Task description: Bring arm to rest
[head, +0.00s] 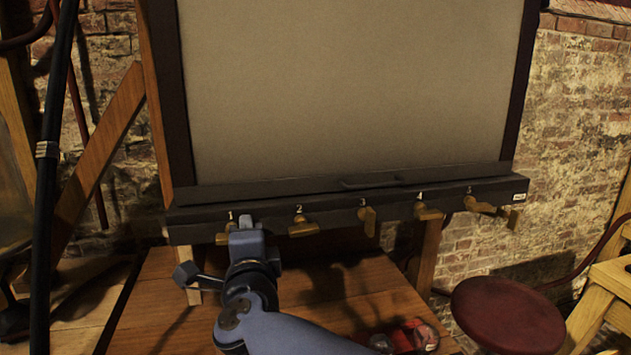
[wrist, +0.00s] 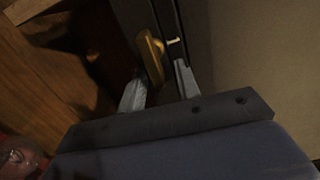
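My arm (head: 250,300) reaches up from the bottom of the head view. My gripper (head: 246,222) is at the left end of a dark panel, in front of the brass lever marked 1 (head: 224,238). In the wrist view my gripper (wrist: 158,82) has its two grey fingers apart. A brass lever (wrist: 150,57) shows between and just beyond the fingertips. I cannot tell whether a finger touches it. My arm hides part of the panel's lower edge and the table.
The dark panel (head: 340,207) carries more brass levers, numbered 2 to 5, below a large beige screen (head: 350,90). A wooden table (head: 350,290) holds a red-and-glass object (head: 415,335). A red stool (head: 508,315) stands right. A black pole (head: 45,200) rises at left.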

